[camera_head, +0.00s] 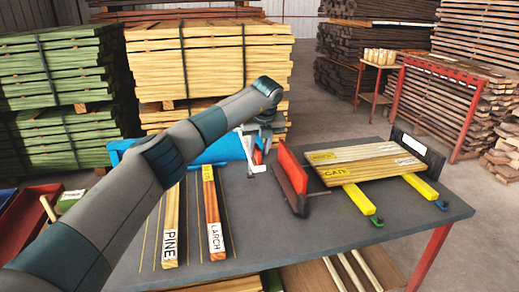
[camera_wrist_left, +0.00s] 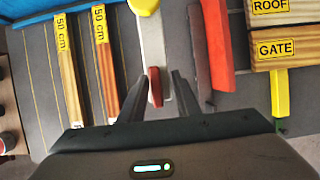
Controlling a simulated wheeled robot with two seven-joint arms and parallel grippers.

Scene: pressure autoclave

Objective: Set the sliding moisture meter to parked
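My left gripper (camera_wrist_left: 160,78) is open in the left wrist view, pointing down at the bench. A small red tab (camera_wrist_left: 154,87) stands between its fingers, with a visible gap on the right side. The tab lies over a pale, narrow strip (camera_wrist_left: 154,45), with a yellow round piece (camera_wrist_left: 144,5) at its far end. These look like parts of the sliding moisture meter, but no parked mark is readable. In the head view my left gripper (camera_head: 256,146) is over the bench, partly hiding the white strip (camera_head: 247,150). My right gripper is not in view.
The grey bench (camera_head: 270,240) carries the PINE board (camera_head: 171,225) and LARCH board (camera_head: 212,215) on the left. A red upright piece (camera_head: 292,168) stands close right of the gripper. Boards on yellow bars (camera_head: 360,200) lie farther right. The front middle is clear.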

